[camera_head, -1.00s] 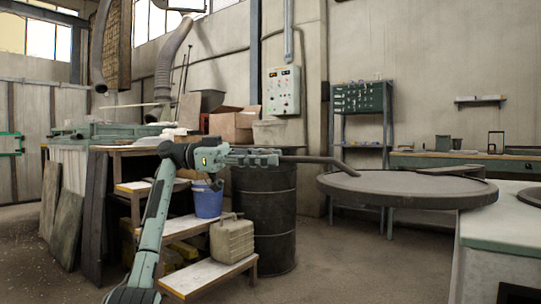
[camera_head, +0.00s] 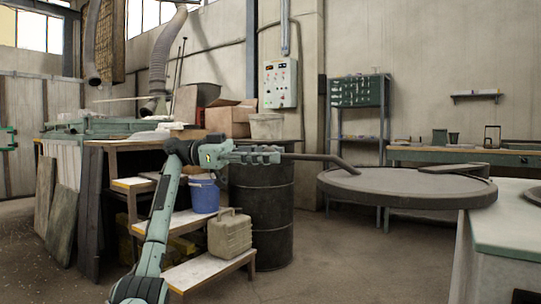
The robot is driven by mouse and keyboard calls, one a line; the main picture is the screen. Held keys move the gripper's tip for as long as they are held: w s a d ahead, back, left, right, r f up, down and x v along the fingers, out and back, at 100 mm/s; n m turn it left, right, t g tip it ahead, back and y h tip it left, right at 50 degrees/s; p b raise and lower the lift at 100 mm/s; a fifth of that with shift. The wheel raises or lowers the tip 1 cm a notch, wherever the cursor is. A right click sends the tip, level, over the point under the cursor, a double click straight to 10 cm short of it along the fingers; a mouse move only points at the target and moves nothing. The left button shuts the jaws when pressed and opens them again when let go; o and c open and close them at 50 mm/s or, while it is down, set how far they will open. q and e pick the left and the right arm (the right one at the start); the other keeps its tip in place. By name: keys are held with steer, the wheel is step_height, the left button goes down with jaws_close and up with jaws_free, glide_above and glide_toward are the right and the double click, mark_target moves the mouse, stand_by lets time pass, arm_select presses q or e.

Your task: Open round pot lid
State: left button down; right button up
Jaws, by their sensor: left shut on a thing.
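The round pot lid (camera_head: 407,192) is a wide, flat grey disc at the right of the head view, roughly level. A dark rod handle (camera_head: 315,158) with a bend runs from its left side. My left gripper (camera_head: 272,155) is shut on the rod's left end, well left of the lid. Nothing is visible directly under the lid's left part. A dark round rim (camera_head: 535,196), cut off by the right edge, sits on a pale block; I cannot tell if it is the pot. My right gripper is not in view.
A pale block with a green top edge (camera_head: 510,246) stands at the right, close to the lid. A black drum (camera_head: 262,215), wooden steps (camera_head: 205,270), a blue bucket (camera_head: 204,195) and a beige canister (camera_head: 230,235) stand left. The floor between is clear.

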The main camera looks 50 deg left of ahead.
arm_select(q)
steer(key=c, duration=1.5)
jaws_free()
steer(key=shift+a, duration=0.1)
steer(key=shift+o, duration=1.2)
steer(key=shift+s+a, duration=0.1)
steer(key=shift+s, duration=0.05)
steer(key=shift+o, duration=0.7)
steer(key=v, duration=1.1)
steer(key=shift+s+a, duration=0.2)
steer(key=shift+a, duration=0.15)
